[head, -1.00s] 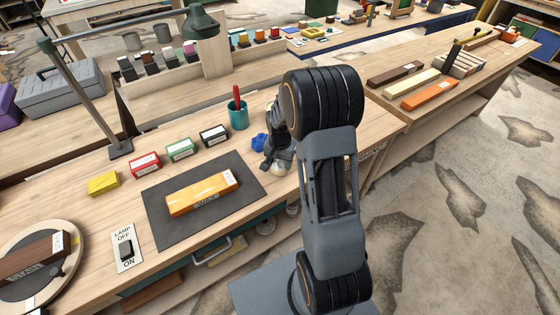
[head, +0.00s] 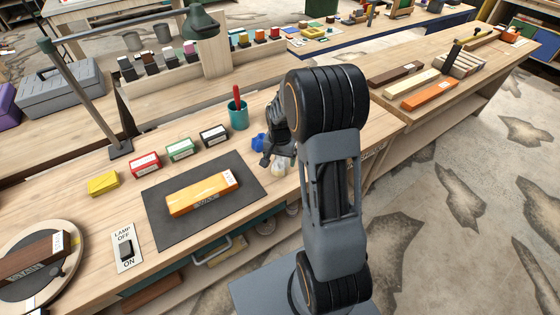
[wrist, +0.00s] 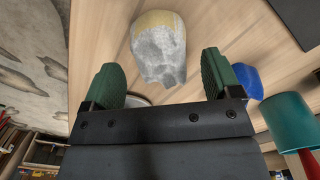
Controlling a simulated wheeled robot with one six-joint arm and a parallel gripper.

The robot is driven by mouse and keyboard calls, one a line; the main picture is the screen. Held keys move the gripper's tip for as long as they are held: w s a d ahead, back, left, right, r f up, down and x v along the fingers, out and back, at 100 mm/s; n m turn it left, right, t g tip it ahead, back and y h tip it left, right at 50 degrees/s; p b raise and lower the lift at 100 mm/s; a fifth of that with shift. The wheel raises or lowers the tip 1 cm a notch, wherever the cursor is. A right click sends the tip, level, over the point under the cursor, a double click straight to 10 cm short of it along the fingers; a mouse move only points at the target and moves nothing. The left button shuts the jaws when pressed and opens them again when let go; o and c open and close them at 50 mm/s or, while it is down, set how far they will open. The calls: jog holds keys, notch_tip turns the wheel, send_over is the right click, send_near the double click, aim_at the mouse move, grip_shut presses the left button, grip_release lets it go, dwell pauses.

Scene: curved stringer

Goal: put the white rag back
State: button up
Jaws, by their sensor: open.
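The white rag (wrist: 160,50) is a crumpled grey-white lump with a yellowish stained end, lying on the wooden bench in the wrist view. My gripper (wrist: 160,66) is open, its two green fingers apart on either side of the rag's near end. I cannot tell whether they touch it. In the head view my gripper (head: 270,160) is over the bench right of the dark mat, and my arm and gripper largely hide the rag there. A blue rag (wrist: 247,81) lies just right of the right finger, also showing in the head view (head: 258,142).
A teal cup (head: 238,118) with a red-handled tool stands close behind the blue rag. A dark mat (head: 160,222) bears an orange block (head: 202,194). Small coloured boxes (head: 180,149) line the mat's back. The bench edge is near my gripper.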

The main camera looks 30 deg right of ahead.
aim_at(280, 160)
notch_tip(280, 160, up, 10)
jog(key=s+a+r+n+t, duration=0.1)
jog(key=s+a+r+n, duration=0.2)
jog(key=s, duration=0.5)
jog(key=s+a+r+n+t, duration=0.2)
jog(key=s+a+n, duration=0.3)
jog(key=s, duration=0.3)
jog(key=shift+a+r+n+t, duration=0.3)
jog(key=shift+a+r, duration=0.3)
jog(key=shift+a, duration=0.2)
